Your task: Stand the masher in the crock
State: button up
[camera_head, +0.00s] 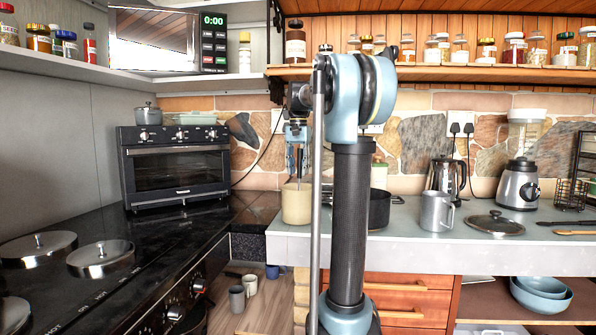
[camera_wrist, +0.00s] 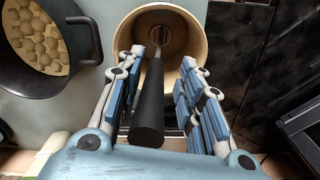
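The cream crock (camera_head: 296,206) stands on the counter at the left end, below my gripper (camera_head: 298,150). In the wrist view the crock's round mouth (camera_wrist: 195,35) opens ahead of my fingers. The masher (camera_wrist: 148,112) has a black handle pointing toward the camera, and its far end is inside the crock. My gripper (camera_wrist: 163,60) is open, with its blue-padded fingers on both sides of the handle. The handle is nearer the left finger, and a clear gap shows on the right. Whether the masher's head touches the crock's bottom is hard to see.
A black pan (camera_head: 379,208) stands right of the crock; in the wrist view the pan (camera_wrist: 88,45) holds round, pale things. A grey mug (camera_head: 436,211), a lid (camera_head: 495,224) and a blender (camera_head: 518,184) stand farther right. The black stovetop (camera_head: 150,250) lies left.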

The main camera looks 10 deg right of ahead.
notch_tip(320, 180, up, 12)
jog(key=shift+r, duration=0.1)
dwell(0.5)
jog(key=shift+s, duration=0.1)
